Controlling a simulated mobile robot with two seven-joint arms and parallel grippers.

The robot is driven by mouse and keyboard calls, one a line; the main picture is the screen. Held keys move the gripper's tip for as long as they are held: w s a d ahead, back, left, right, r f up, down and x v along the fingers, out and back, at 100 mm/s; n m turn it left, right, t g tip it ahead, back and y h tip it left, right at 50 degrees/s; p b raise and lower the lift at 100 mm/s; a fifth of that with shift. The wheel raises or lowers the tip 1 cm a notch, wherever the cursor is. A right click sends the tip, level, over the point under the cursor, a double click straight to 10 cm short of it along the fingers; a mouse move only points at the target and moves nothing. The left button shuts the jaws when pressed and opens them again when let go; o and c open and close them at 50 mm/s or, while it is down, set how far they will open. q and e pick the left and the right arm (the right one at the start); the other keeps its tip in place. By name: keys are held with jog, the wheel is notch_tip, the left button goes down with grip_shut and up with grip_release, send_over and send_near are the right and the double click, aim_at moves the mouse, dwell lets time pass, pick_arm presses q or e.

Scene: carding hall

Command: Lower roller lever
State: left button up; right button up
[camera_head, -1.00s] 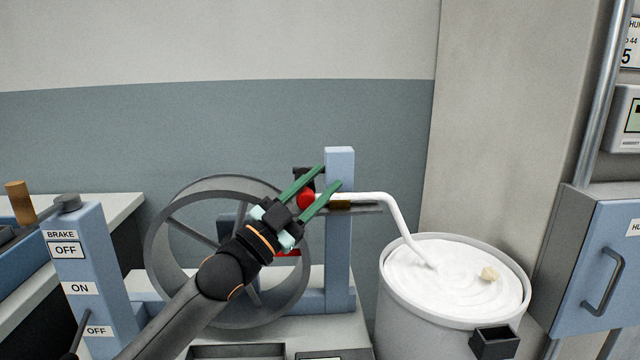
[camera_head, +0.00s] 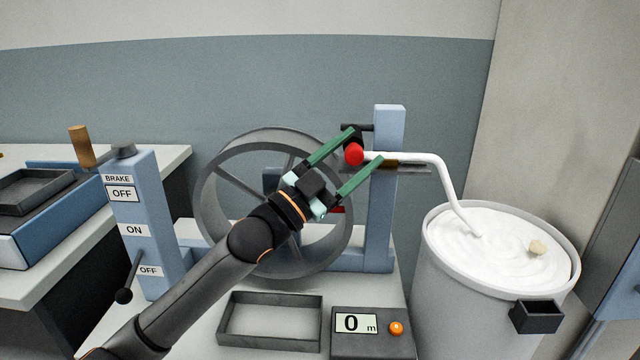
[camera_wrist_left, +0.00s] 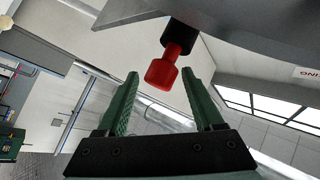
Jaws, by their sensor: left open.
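A red knob (camera_head: 354,153) on a short black stem sits beside the blue post (camera_head: 386,220), near the top of the wheel (camera_head: 210,215). I take it for the roller lever's end. My left gripper (camera_head: 366,145) is open, with its green fingers on either side of the knob. In the left wrist view the red knob (camera_wrist_left: 162,73) shows between the fingertips (camera_wrist_left: 160,76), with visible gaps at both sides. The gripper and arm hide part of the wheel. My right gripper is not in view.
A white pipe (camera_head: 436,172) runs from the post into a can of white sliver (camera_head: 430,270). A brake post (camera_head: 150,262) with a black-knobbed lever (camera_head: 124,295) stands left. An empty tray (camera_head: 228,328) and a counter reading 0 m (camera_head: 372,340) lie in front.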

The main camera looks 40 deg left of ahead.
pick_arm(q)
jog(key=b+v, duration=0.1)
jog(key=v, duration=0.8)
jog(key=shift+s, duration=0.25)
jog(key=shift+a+f, duration=0.15)
jog(key=shift+f, duration=0.05)
